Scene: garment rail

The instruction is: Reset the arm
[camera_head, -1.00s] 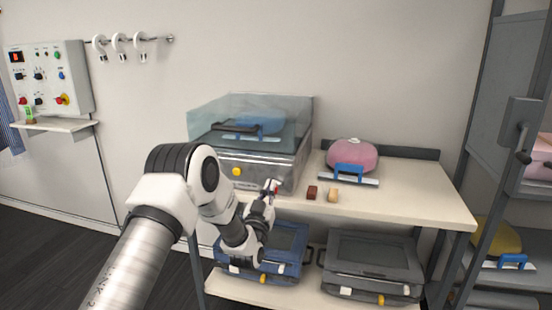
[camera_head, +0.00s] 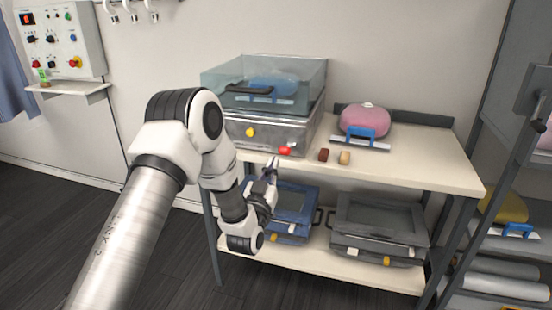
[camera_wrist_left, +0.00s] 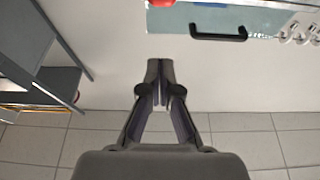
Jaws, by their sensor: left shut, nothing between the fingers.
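My left arm comes in from the left in the head view. My left gripper (camera_head: 271,166) is in front of the table's front edge, below the machine with the clear lid (camera_head: 270,130). It is shut and empty. In the left wrist view the fingers of my left gripper (camera_wrist_left: 160,95) meet at their tips, with nothing between them. The machine's black handle (camera_wrist_left: 218,33) shows at the top of that view. My right gripper is not in view.
A blue case (camera_head: 296,205) and a grey case (camera_head: 380,228) sit on the lower shelf. A dark rack (camera_head: 515,150) stands at right.

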